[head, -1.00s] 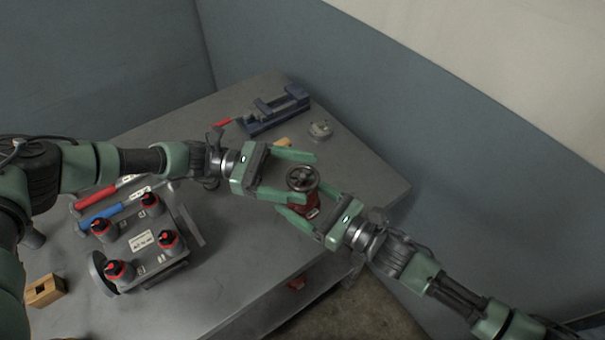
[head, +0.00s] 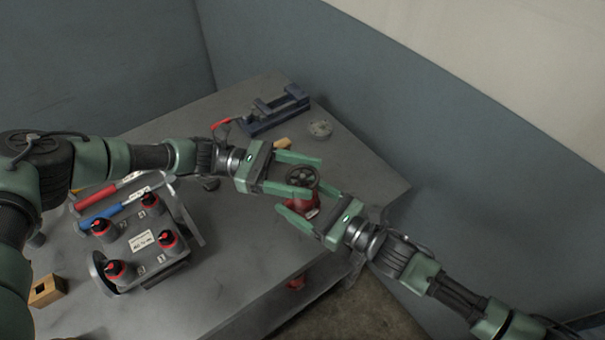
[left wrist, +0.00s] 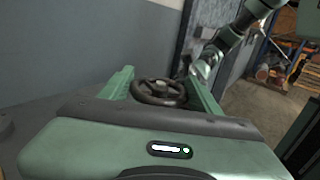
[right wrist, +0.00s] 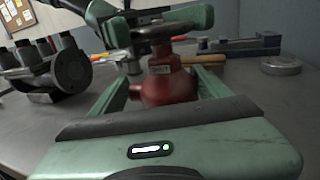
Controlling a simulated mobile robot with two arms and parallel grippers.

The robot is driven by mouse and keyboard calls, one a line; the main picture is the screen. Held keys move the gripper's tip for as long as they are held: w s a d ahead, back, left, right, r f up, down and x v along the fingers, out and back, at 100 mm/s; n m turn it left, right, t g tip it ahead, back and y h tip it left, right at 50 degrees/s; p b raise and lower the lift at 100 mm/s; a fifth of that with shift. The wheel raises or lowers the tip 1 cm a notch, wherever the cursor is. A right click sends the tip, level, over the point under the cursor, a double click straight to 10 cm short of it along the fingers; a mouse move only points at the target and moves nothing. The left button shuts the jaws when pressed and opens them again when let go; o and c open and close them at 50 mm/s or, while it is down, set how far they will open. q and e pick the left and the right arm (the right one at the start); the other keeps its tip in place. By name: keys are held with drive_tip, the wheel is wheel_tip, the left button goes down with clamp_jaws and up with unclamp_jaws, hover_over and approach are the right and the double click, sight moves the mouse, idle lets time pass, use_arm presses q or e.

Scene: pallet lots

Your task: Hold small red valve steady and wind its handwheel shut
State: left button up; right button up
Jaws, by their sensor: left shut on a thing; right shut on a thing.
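The small red valve (head: 300,203) stands on the grey table near its right edge, with a dark round handwheel (head: 302,176) on top. My left gripper (head: 316,177) comes in from the left with its fingers on both sides of the handwheel, shut on it; the left wrist view shows the wheel (left wrist: 158,92) between the fingers. My right gripper (head: 305,200) comes in from the lower right, lower down, shut on the valve body. The right wrist view shows the red body (right wrist: 166,85) between its fingers, partly hidden by the gripper's own front.
A blue vise (head: 274,110) and a round grey tin (head: 320,129) lie at the back. Walls stand behind the table.

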sight(302, 176)
use_arm(q)
drive_tip(key=shift+f+m+g+y, duration=0.15)
drive_tip(key=shift+m+g+y, duration=0.9)
drive_tip(key=shift+g, duration=0.7)
drive_tip(key=shift+f+m+g+y, duration=0.1)
drive_tip(key=shift+m+g+y, duration=0.65)
drive_tip(key=shift+m+g, duration=0.8)
drive_tip(key=shift+a+r+g+y, duration=0.1)
drive_tip(key=shift+g+y, duration=0.3)
drive_tip(key=shift+g, duration=0.3)
drive_tip(key=o, duration=1.4)
drive_tip(key=shift+c, duration=0.2)
drive_tip(key=shift+r+m, duration=0.1)
drive_tip(key=shift+m, duration=0.2)
drive_tip(key=shift+r, duration=0.1)
drive_tip(key=shift+r, duration=4.9)
